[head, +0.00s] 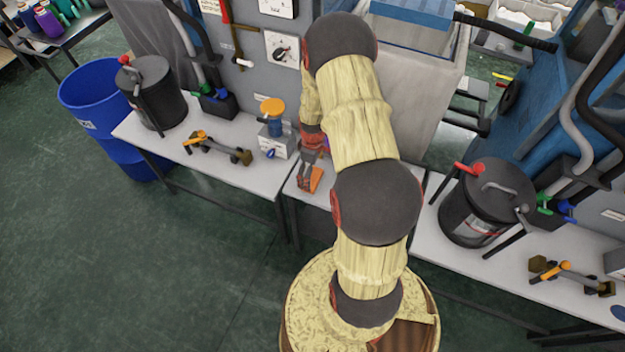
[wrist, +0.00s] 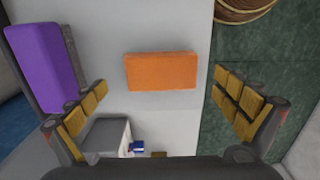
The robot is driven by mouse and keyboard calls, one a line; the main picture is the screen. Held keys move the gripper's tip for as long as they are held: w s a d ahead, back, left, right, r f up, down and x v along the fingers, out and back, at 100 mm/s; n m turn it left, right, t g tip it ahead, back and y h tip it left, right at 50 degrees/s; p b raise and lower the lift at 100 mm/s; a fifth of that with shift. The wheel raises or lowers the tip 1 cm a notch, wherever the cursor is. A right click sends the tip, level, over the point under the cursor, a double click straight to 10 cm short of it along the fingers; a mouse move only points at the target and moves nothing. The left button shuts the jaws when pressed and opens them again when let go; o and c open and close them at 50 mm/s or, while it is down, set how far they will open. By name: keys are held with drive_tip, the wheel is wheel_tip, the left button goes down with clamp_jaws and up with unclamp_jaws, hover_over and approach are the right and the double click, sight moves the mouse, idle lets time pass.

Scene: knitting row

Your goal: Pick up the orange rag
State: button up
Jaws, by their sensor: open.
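The orange rag (wrist: 161,71) is a flat, folded rectangle lying on a pale table top (wrist: 168,28). In the wrist view it sits between and beyond my open fingers, with nothing touching it. In the head view the orange rag (head: 316,179) shows partly beside my gripper (head: 306,181), which is over the table. My gripper (wrist: 160,118) is open and empty, its two padded fingers wide apart at the left and right of the wrist view.
A purple block-like item (wrist: 42,65) lies left of the rag in the wrist view. A white box with a blue and yellow top (head: 277,140) stands on the table to the left in the head view. A black canister (head: 487,203) stands at right. The table edge is close to the rag.

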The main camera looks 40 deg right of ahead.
sight(313, 176)
wheel_tip(313, 176, down, 4)
drive_tip(key=shift+w+r+b, duration=0.1)
drive_tip(key=shift+r+b, duration=0.05)
drive_tip(key=shift+b, duration=0.15)
drive_tip(key=c, duration=0.3)
drive_tip(key=c, duration=0.7)
drive_tip(key=shift+c, duration=0.4)
